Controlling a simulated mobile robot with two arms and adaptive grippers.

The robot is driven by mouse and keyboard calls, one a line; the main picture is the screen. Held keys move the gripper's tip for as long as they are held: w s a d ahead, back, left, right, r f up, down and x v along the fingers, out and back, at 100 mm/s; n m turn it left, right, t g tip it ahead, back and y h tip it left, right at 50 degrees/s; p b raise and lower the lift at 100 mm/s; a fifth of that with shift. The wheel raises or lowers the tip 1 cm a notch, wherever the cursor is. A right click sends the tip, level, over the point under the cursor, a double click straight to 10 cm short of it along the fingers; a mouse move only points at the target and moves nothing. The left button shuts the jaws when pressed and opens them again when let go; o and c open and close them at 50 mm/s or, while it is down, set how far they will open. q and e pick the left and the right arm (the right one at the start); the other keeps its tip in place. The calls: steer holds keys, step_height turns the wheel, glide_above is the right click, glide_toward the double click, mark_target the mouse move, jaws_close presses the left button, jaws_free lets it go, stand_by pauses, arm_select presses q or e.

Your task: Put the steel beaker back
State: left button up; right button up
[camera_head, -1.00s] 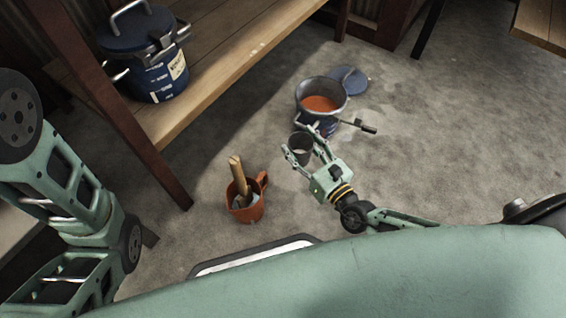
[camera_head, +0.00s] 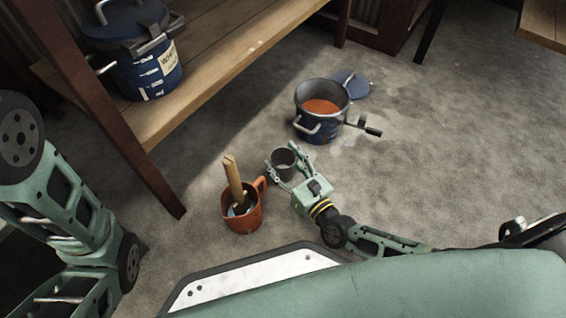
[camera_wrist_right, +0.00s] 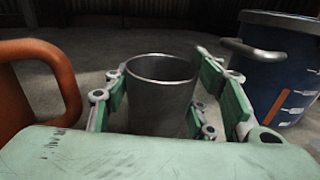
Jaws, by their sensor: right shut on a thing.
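The steel beaker (camera_head: 284,158) is a small grey metal cup, upright between the fingers of my right gripper (camera_head: 285,172). In the right wrist view the beaker (camera_wrist_right: 160,92) stands upright between both green fingers, its rim open to the top and no contents visible. My right gripper is shut on it, beside the orange mug (camera_head: 243,217). I cannot tell whether the beaker touches the floor. My left arm is at the left edge of the head view, but its gripper is out of view.
A blue pot (camera_head: 318,127) with orange contents stands open on the floor, its lid (camera_head: 351,84) behind it. The orange mug holds wooden-handled tools. A lidded blue pot (camera_head: 148,72) sits on the wooden shelf (camera_head: 225,85). Floor at the right is clear.

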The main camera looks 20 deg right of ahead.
steer(key=o, duration=1.4)
steer(key=shift+f, duration=0.15)
steer(key=shift+c, duration=0.2)
steer(key=shift+s+r, duration=0.1)
steer(key=shift+r, duration=0.1)
steer(key=p+v, duration=0.4)
steer(key=v, duration=0.6)
steer(key=shift+s+d, duration=0.1)
steer(key=shift+s, duration=0.2)
steer(key=shift+s+d+p, duration=0.15)
steer(key=shift+s+p, duration=0.15)
steer(key=shift+s, duration=0.3)
